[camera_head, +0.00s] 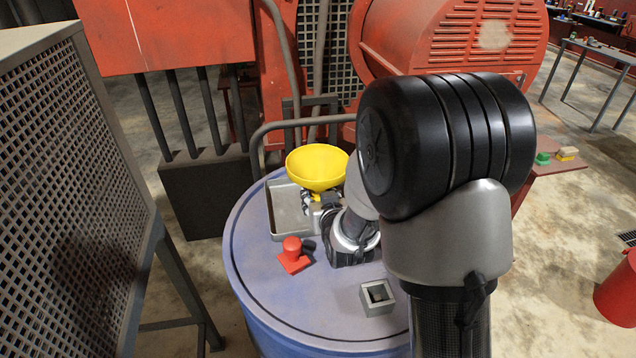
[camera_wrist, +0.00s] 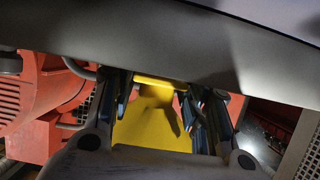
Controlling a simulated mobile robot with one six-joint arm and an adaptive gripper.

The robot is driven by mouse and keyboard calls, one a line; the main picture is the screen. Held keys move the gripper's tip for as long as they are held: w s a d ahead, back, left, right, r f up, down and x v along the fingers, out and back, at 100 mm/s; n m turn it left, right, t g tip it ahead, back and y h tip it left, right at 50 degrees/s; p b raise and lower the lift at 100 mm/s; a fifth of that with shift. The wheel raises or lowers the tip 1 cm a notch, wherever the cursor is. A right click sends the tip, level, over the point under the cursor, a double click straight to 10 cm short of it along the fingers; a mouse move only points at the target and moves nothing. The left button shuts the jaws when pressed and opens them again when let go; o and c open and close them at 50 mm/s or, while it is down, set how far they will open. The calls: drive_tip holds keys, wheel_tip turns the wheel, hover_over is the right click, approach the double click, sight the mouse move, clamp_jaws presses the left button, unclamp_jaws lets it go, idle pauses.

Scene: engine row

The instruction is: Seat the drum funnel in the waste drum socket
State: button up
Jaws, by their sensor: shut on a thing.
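The yellow drum funnel (camera_head: 317,166) is upright, wide mouth up, above the back of the blue waste drum (camera_head: 247,250). My gripper (camera_head: 323,202) is shut on its narrow lower part, which also shows between the fingers in the wrist view (camera_wrist: 155,125). The funnel is over or close to the right side of a grey metal tray; the exact gap is hidden. A small grey square block with a dark square opening, which looks like the socket (camera_head: 368,306), is on the drum top near the front right. Its opening is uncovered.
The grey tray (camera_head: 284,209) is at the drum's back left. A red knobbed piece (camera_head: 292,253) stands on the drum top left of my wrist. A mesh-sided grey frame (camera_head: 60,190) is at the left. Red machinery (camera_head: 440,45) rises behind the drum. The front left drum top is clear.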

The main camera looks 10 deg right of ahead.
drive_tip(key=c, duration=0.4)
drive_tip(key=shift+r, duration=0.1)
